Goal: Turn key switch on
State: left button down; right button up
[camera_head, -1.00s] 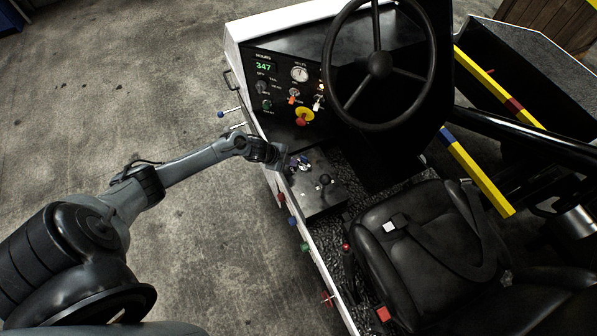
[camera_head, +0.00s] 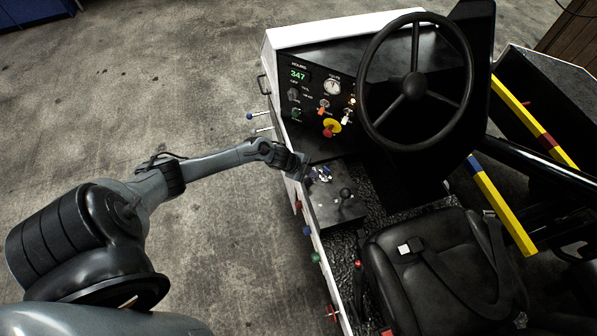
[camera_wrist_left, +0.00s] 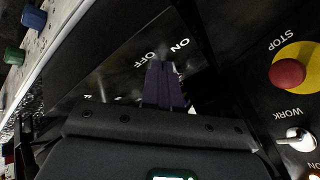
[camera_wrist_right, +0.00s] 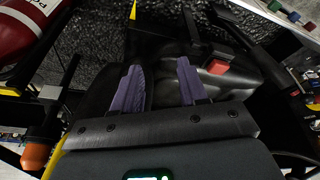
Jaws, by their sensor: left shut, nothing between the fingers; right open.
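The black side panel (camera_wrist_left: 215,85) carries white ON and OFF labels in the left wrist view. My left gripper (camera_wrist_left: 161,64) is there, its purple fingers shut together with nothing between them, tips just by those labels. I cannot make out the key switch itself; the fingers cover the area below the labels. In the head view my left gripper (camera_head: 321,174) is low over the small console (camera_head: 325,208) beside the seat. My right gripper (camera_wrist_right: 158,66) is open and empty in the right wrist view, near the black seat (camera_wrist_right: 220,85).
The dashboard (camera_head: 312,105) with gauge, switches and a red stop button (camera_head: 328,131) on yellow stands behind the console. A steering wheel (camera_head: 416,86) is to the right. A black knobbed lever (camera_head: 345,193) rises close to my left gripper. Concrete floor at left is clear.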

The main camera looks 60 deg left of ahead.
pick_arm(q)
jog(key=s, duration=0.1)
jog(key=s+p, duration=0.1)
jog(key=s, duration=0.1)
jog(key=shift+d+r, duration=0.2)
jog(key=shift+d, duration=0.2)
jog(key=a+v, duration=0.1)
jog(key=v, duration=0.8)
jog(key=s+d+f+n+h+p, duration=0.1)
jog(key=s+d+p, duration=0.15)
jog(key=d, duration=0.35)
jog(key=s+d+h+p, duration=0.1)
jog(key=s+d, duration=0.2)
jog(key=d, duration=0.3)
jog(key=s+d+r+n+t+p, duration=0.1)
jog(key=d+r+n, duration=0.1)
jog(key=d+r, duration=0.4)
jog(key=s+d+r+n+p, duration=0.15)
jog(key=d+r, duration=0.25)
jog(key=d, duration=0.4)
jog(key=s+a+r+n+g+y, duration=0.3)
jog(key=s+r+n, duration=0.4)
jog(key=r, duration=0.3)
jog(key=shift+a+g+y+p, duration=0.25)
jog(key=shift+g+y+p, duration=0.2)
jog(key=shift+g+y, duration=0.25)
